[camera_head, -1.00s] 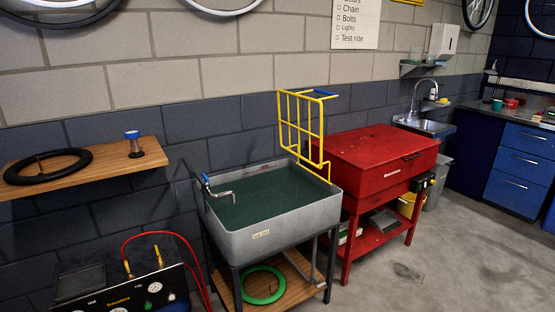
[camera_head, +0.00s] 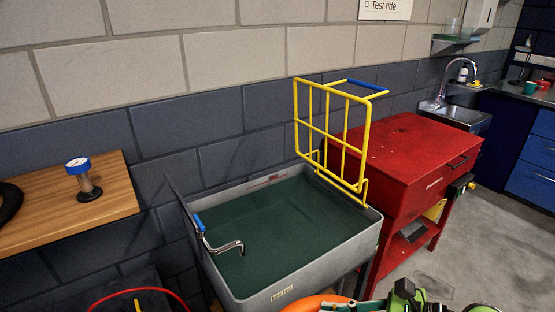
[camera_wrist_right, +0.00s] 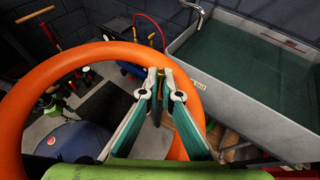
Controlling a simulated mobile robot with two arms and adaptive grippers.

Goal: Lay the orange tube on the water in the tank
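The orange tube (camera_wrist_right: 90,52) is a large ring filling much of the right wrist view; a piece of it (camera_head: 318,302) shows at the bottom edge of the head view. My right gripper (camera_wrist_right: 160,73) is closed on the tube's side and holds it in the air. It also shows partly in the head view (camera_head: 405,297), in front of the tank. The grey tank (camera_head: 325,272) holds dark green water (camera_head: 285,220), its surface clear. The tube is outside the tank, by its front. My left gripper is not in view.
A yellow rack (camera_head: 364,140) with a blue bar stands raised at the tank's back right. A blue-handled tap (camera_head: 222,246) reaches over the tank's left side. A red cabinet (camera_head: 405,150) stands right of it, a wooden shelf (camera_head: 110,195) left.

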